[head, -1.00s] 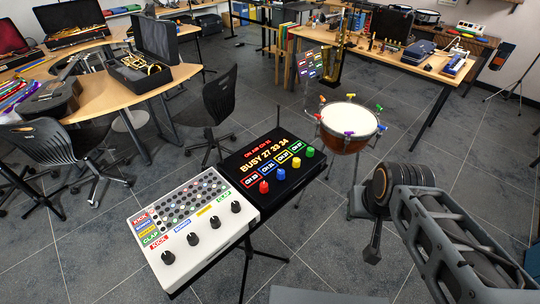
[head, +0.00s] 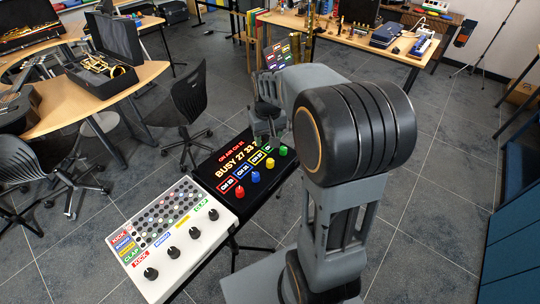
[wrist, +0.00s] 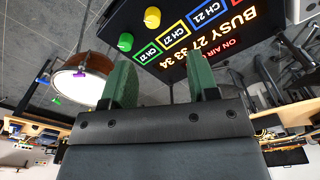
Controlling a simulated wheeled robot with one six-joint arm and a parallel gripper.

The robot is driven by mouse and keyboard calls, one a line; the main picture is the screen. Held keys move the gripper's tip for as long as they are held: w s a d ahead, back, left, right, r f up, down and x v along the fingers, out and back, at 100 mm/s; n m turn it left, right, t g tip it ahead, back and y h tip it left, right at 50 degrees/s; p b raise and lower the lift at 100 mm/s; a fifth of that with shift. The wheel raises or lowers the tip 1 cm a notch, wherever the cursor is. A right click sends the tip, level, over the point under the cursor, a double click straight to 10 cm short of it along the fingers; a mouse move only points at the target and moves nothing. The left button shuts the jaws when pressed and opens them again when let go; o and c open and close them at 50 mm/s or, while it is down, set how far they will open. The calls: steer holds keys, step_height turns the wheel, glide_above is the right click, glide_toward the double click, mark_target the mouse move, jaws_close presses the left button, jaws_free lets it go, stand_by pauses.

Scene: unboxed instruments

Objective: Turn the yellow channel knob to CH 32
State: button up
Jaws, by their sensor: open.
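The yellow knob (head: 270,163) stands on the black channel panel (head: 205,176), between the blue knob (head: 255,177) and the green knob (head: 283,150). In the wrist view the yellow knob (wrist: 152,17) is near the top, beyond my fingertips. Its yellow-framed label (wrist: 172,35) seems to read CH 27, too small to be sure. My gripper (wrist: 160,80) is open and empty, with green finger pads apart. In the head view my gripper (head: 266,128) hangs over the panel's far part, behind the yellow knob and not touching it, and hides part of the display.
The red knob (head: 239,191) is at the row's near end. The lit display (wrist: 225,35) shows BUSY 27 33 34. A white drum-machine box (head: 150,235) adjoins the panel. A copper kettledrum (wrist: 85,75) stands close by in the wrist view.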

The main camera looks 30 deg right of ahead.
mark_target(270, 160)
steer(key=shift+g, duration=0.3)
steer(key=f, duration=0.5)
steer(key=w+d+f+p, duration=0.1)
steer(key=f, duration=0.4)
steer(key=w+d+f, duration=0.1)
steer(key=f, duration=0.3)
steer(key=shift+w+f+p, duration=0.1)
steer(key=shift+f+p, duration=0.25)
steer(key=shift+f, duration=0.05)
steer(key=c, duration=0.9)
steer(key=shift+m, duration=0.4)
